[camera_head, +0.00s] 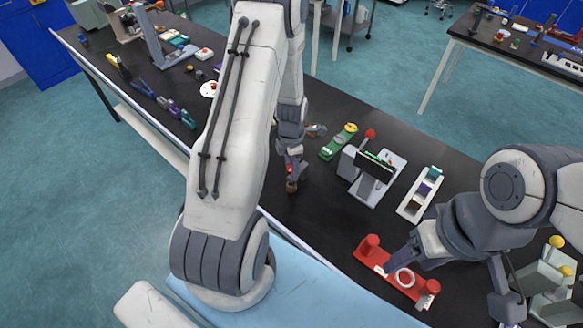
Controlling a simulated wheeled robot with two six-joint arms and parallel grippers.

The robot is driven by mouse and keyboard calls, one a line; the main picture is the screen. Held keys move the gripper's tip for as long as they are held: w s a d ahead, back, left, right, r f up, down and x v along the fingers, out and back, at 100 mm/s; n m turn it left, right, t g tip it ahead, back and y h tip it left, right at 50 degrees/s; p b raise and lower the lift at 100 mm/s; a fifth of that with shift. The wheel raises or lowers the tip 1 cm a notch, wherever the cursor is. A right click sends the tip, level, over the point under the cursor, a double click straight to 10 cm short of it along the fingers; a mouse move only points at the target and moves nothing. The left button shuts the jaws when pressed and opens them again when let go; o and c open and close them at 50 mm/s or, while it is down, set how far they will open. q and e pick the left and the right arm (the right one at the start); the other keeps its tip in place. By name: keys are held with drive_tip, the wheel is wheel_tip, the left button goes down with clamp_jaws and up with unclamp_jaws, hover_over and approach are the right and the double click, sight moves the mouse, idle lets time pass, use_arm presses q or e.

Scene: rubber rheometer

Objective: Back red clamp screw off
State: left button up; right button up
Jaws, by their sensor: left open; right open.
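A red clamp fixture (371,266) lies on the black bench at the lower right. I cannot tell which part is the clamp screw.
A grey device (372,186) with a red ball-topped lever (370,134) stands mid-bench. A green tool (340,142) and a white sample rack (418,196) flank it. Bare bench lies left of the fixture.

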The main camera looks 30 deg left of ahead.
use_arm(q)
drive_tip(key=m, duration=0.4)
drive_tip(key=shift+m, duration=0.3)
drive_tip(key=m, duration=0.4)
drive_tip(key=shift+m, duration=0.3)
drive_tip(key=m, duration=0.8)
drive_tip(key=shift+m, duration=0.4)
clamp_jaws()
drive_tip(key=n, duration=0.4)
drive_tip(key=shift+n, duration=0.3)
